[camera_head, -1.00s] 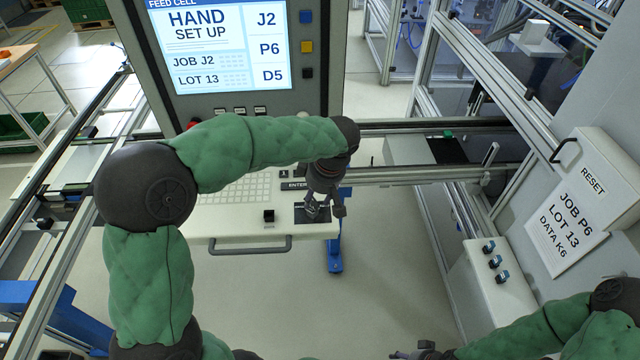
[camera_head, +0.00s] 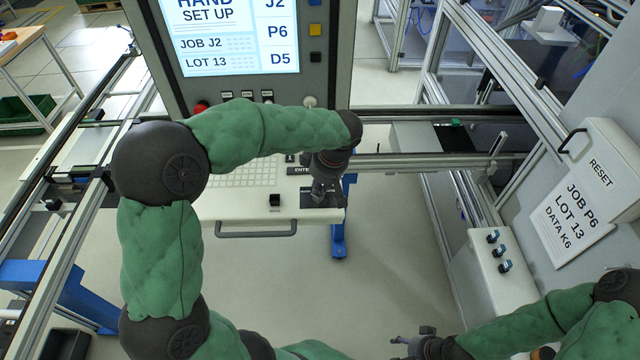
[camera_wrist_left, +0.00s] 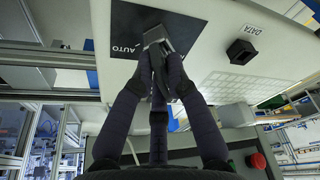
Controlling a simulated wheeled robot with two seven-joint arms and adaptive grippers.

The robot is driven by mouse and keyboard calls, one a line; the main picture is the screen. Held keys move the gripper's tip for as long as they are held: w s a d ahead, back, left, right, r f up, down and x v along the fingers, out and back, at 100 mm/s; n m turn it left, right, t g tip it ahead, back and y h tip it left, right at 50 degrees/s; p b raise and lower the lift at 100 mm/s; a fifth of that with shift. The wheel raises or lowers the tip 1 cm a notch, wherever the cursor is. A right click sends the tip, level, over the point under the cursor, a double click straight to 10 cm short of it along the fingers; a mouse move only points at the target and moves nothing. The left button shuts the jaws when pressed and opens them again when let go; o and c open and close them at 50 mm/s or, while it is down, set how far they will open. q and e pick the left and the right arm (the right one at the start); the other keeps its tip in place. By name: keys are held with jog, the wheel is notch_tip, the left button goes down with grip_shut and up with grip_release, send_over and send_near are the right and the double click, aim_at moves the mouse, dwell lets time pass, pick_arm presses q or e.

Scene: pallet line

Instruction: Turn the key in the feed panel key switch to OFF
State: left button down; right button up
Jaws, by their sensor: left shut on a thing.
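The feed panel key switch sits on a black plate (camera_head: 311,200) at the right end of the pale console shelf. In the left wrist view its plate (camera_wrist_left: 120,22) shows the word AUTO. My left gripper (camera_head: 326,197) reaches down onto the plate and covers most of the switch. In the left wrist view my left gripper's fingers (camera_wrist_left: 160,62) are together on the grey key (camera_wrist_left: 158,38). The key's exact angle and the other position labels are hidden by the fingers. My right gripper (camera_head: 412,346) is low in the head view, away from the console; its jaws are unclear.
A screen (camera_head: 235,40) reading SET UP stands above a keyboard (camera_head: 240,175). A DATA socket (camera_wrist_left: 241,52) and the shelf handle (camera_head: 256,232) are near the switch. A red button (camera_wrist_left: 258,160) is on the panel. A RESET box (camera_head: 600,165) stands at right.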

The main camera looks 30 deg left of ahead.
pick_arm(q)
jog(key=shift+m+b, duration=0.35)
jog(key=shift+m, duration=0.55)
jog(key=m+t, duration=0.1)
jog(key=m, duration=0.2)
jog(key=shift+s+h+b, duration=0.15)
jog(key=shift+h+b, duration=0.2)
jog(key=shift+h, duration=0.05)
jog(key=m, duration=0.4)
jog(key=shift+t+h, duration=0.4)
jog(key=c, duration=0.7)
grip_release()
jog(key=shift+r+p, duration=2.1)
jog(key=shift+r, duration=1.45)
